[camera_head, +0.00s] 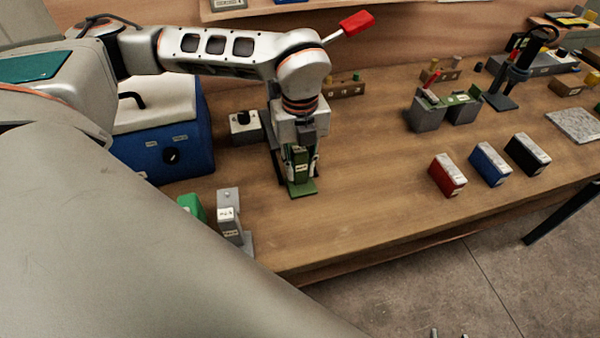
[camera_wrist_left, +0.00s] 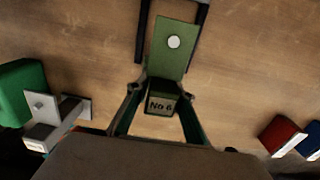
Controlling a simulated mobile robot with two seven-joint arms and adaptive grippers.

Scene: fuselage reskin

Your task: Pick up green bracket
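The green bracket is an L-shaped piece with a flat foot (camera_head: 302,187) and an upright part labelled "No 6". In the head view it stands upright at the left part of the table. In the left wrist view its foot (camera_wrist_left: 173,45) has a pale round spot. My left gripper (camera_head: 303,163) points down over it, one finger on each side of the upright part. In the left wrist view the fingers (camera_wrist_left: 162,92) are spread, with a small gap visible beside the bracket. My right gripper is not in view.
A blue box (camera_head: 183,150) stands left of the gripper. A grey bracket (camera_head: 229,213) and a green block (camera_head: 192,206) are at the near left. Red (camera_head: 447,177), blue (camera_head: 491,165) and black (camera_head: 527,153) boxes stand at right. The table (camera_head: 370,190) between is clear.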

